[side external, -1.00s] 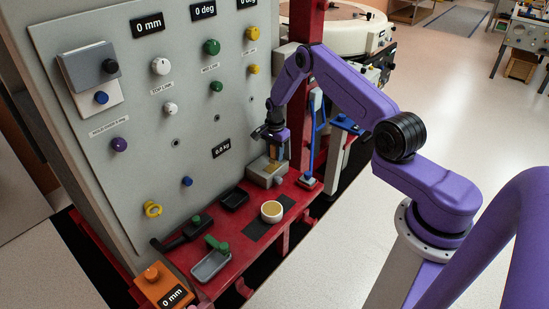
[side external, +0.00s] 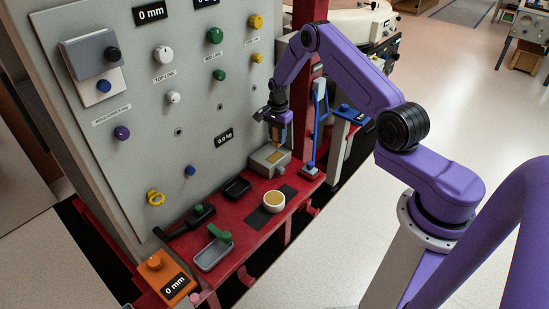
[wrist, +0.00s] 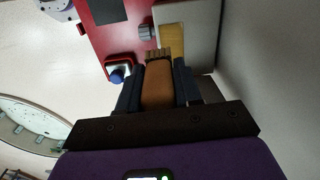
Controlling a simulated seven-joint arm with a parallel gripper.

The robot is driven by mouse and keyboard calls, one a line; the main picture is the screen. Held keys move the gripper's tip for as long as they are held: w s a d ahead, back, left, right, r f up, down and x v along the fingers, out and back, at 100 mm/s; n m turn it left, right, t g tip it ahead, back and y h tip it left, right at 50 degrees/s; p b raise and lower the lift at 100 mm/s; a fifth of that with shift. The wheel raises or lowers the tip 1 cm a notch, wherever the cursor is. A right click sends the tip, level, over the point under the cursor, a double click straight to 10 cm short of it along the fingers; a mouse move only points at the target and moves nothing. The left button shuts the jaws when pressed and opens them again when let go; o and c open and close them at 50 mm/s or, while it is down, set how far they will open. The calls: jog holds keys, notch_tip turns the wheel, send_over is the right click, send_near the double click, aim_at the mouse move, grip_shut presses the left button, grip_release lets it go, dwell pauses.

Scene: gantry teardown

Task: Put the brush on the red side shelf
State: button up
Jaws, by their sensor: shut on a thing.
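The brush (wrist: 158,86) has an orange-brown handle and tan bristles. In the wrist view it is between the two dark fingers of my gripper (wrist: 158,88), which is shut on it, bristles pointing away from the wrist. In the side view my gripper (side external: 279,132) points down just above a grey box with a tan pad (side external: 262,164). The brush is small there, and I cannot tell whether its bristles touch the pad. The red side shelf (side external: 240,222) runs along the foot of the grey panel, below and left of my gripper.
The shelf carries a white round dish (side external: 273,203), a black tray (side external: 236,188), a grey tray with a green item (side external: 212,254) and a dark tool (side external: 198,216). A blue-knobbed block (side external: 310,171) is at the right end. The grey panel (side external: 150,100) with knobs stands close behind.

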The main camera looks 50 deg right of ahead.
jog(key=s+a+f, duration=0.1)
jog(key=s+a, duration=0.3)
jog(key=a, duration=0.4)
jog(key=s+a+f, duration=0.2)
jog(key=s+a, duration=0.3)
jog(key=a, duration=0.2)
jog(key=s+a+r, duration=0.2)
jog(key=s+a, duration=0.8)
jog(key=s, duration=0.3)
jog(key=shift+m, duration=0.3)
jog(key=w+f, duration=0.3)
jog(key=w, duration=0.1)
jog(key=w+a+f, duration=0.1)
jog(key=w+f, duration=0.2)
jog(key=w, duration=0.1)
jog(key=w+a+f, duration=0.1)
jog(key=w+f, duration=0.2)
jog(key=w, duration=0.2)
jog(key=shift+a+f, duration=0.15)
jog(key=shift+a, duration=0.1)
jog(key=shift+w+f, duration=0.25)
jog(key=shift+f, duration=1.45)
jog(key=shift+f, duration=0.1)
